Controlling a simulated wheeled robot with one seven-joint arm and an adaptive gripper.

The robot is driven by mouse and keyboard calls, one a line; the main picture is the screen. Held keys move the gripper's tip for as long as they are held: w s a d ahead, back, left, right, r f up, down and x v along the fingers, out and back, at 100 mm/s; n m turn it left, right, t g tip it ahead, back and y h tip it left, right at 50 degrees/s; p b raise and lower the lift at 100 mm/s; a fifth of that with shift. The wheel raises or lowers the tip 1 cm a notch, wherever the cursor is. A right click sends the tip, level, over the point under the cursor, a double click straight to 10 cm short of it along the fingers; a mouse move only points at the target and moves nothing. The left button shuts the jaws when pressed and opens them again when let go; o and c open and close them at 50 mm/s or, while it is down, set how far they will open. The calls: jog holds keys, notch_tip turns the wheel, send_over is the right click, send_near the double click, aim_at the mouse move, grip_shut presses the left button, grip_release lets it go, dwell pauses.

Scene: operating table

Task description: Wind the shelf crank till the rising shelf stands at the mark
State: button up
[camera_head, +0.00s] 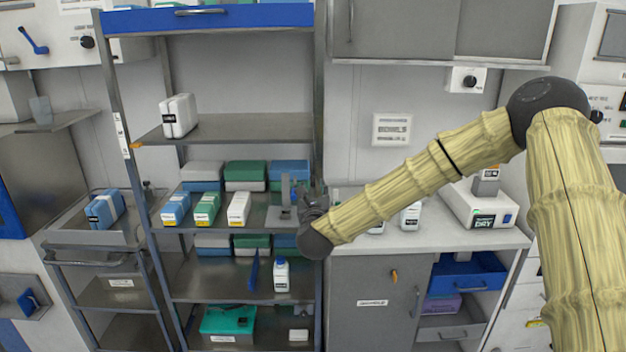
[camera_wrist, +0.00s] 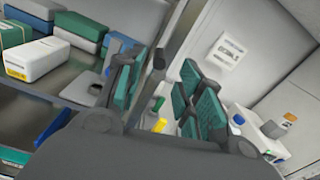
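The rising shelf (camera_head: 235,128) is a grey board across the upper part of the rack, carrying a white container (camera_head: 179,116). An orange pointer (camera_head: 137,145) sits at its left end, beside a white mark strip (camera_head: 122,135) on the left post. The strip's marks are too small to read. My gripper (camera_head: 306,200) is at the rack's right post, around middle-shelf height. In the wrist view my gripper (camera_wrist: 160,92) has its teal-padded fingers apart. A dark upright handle-like piece (camera_wrist: 160,58), perhaps the crank's, shows between and beyond them; contact cannot be told. The rest of the crank is hidden or unclear.
Blue, green and white cartons (camera_head: 207,208) stand on the middle shelf, left of my gripper. A bottle (camera_head: 281,276) stands on the shelf below. A counter (camera_head: 450,236) with bottles and a drying device (camera_head: 480,208) lies to the right.

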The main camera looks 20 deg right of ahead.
aim_at(313, 186)
jog(key=shift+p+x, duration=1.2)
jog(key=shift+x, duration=2.4)
jog(key=shift+f, duration=0.1)
jog(key=shift+c, duration=0.4)
grip_shut()
